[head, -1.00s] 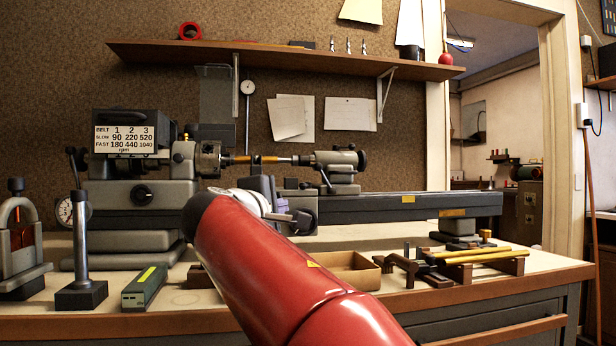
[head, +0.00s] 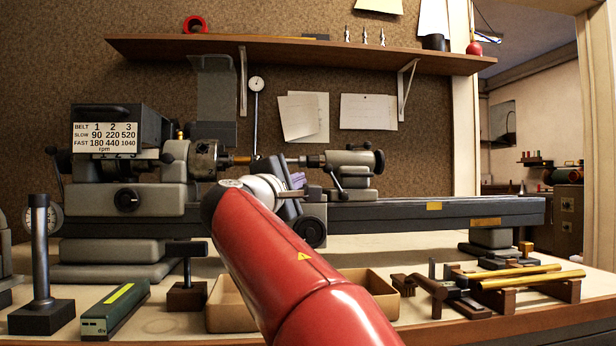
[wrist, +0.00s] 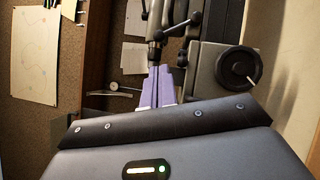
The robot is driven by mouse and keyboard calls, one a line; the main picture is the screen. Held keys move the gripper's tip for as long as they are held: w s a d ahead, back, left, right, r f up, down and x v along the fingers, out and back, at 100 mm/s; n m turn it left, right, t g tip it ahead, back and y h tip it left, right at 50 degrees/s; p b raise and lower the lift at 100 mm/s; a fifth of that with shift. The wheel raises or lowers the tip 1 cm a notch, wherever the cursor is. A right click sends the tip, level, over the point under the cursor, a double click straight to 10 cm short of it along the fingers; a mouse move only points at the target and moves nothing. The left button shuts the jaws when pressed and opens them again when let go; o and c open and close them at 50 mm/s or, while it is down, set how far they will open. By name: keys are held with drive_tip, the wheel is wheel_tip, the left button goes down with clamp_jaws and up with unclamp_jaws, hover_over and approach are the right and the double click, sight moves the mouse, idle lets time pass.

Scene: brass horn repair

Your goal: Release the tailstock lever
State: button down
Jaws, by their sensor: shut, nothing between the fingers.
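The tailstock (head: 350,168) sits on the right part of the grey lathe bed, in the middle of the head view. Its dark lever (head: 334,179) slants on the tailstock's left front side. It also shows near the top of the wrist view (wrist: 180,28). My gripper (head: 296,186) has purple fingers, shut and empty, left of the lever and apart from it in the head view. In the wrist view the fingers (wrist: 156,82) point up toward the tailstock. My red arm hides part of the lathe and bench.
The chuck (head: 208,160) and headstock are at left; a brass piece (head: 243,160) runs toward the tailstock. The carriage handwheel (head: 309,232) is just below my gripper. A shallow tray (head: 228,308), a T-handled tool (head: 186,285) and a brass-rod rack (head: 530,288) stand on the bench.

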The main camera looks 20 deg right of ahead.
sight(335, 180)
drive_tip(key=p+x, duration=0.2)
drive_tip(key=x, duration=0.7)
drive_tip(key=shift+w+d+p, duration=0.1)
drive_tip(key=shift+d+p, duration=0.05)
drive_tip(key=shift+p, duration=0.15)
drive_tip(key=shift+r, duration=0.15)
